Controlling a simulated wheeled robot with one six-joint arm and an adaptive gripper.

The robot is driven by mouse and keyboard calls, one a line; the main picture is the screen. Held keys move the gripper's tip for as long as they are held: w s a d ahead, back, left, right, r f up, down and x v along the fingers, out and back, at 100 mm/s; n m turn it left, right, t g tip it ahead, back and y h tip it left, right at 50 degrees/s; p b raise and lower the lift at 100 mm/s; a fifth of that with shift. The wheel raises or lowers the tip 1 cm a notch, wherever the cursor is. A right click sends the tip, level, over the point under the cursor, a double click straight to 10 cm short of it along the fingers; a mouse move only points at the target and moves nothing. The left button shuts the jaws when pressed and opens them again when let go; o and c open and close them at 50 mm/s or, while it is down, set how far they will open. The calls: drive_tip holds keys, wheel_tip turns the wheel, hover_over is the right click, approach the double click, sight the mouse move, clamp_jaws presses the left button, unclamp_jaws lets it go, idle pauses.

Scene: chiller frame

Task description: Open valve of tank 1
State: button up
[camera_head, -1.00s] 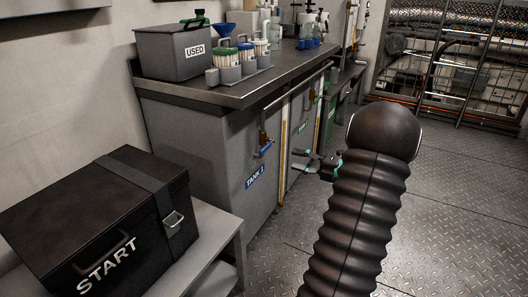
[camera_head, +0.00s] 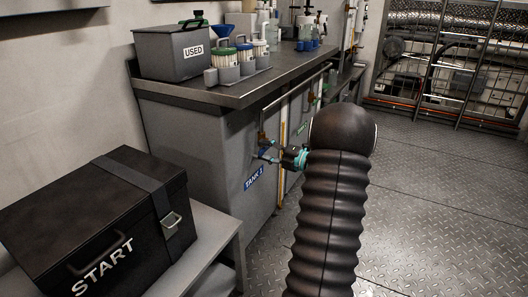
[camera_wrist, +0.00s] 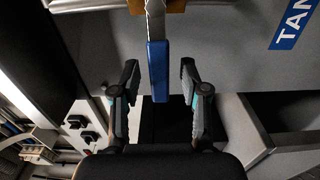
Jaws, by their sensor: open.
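The tank 1 valve has a blue lever handle (camera_wrist: 158,72) on a metal stem with a brass body at the top of the wrist view. The lever lies between the two fingers of my gripper (camera_wrist: 159,66), with a gap visible on each side. My gripper (camera_head: 268,153) is open and empty, at the valve in the head view, where its fingers and the lever overlap and contact cannot be told. The blue TANK 1 label (camera_head: 254,178) is on the grey tank front (camera_head: 205,160), just below the gripper.
A black START case (camera_head: 95,225) sits on a low bench at the left. A USED box (camera_head: 172,52) and a rack of capped containers (camera_head: 237,66) stand on the counter (camera_head: 262,82) above the tank. The metal floor (camera_head: 425,200) at the right is clear.

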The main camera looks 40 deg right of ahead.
drive_tip(key=shift+w+a, duration=0.1)
drive_tip(key=shift+w, duration=0.25)
clamp_jaws()
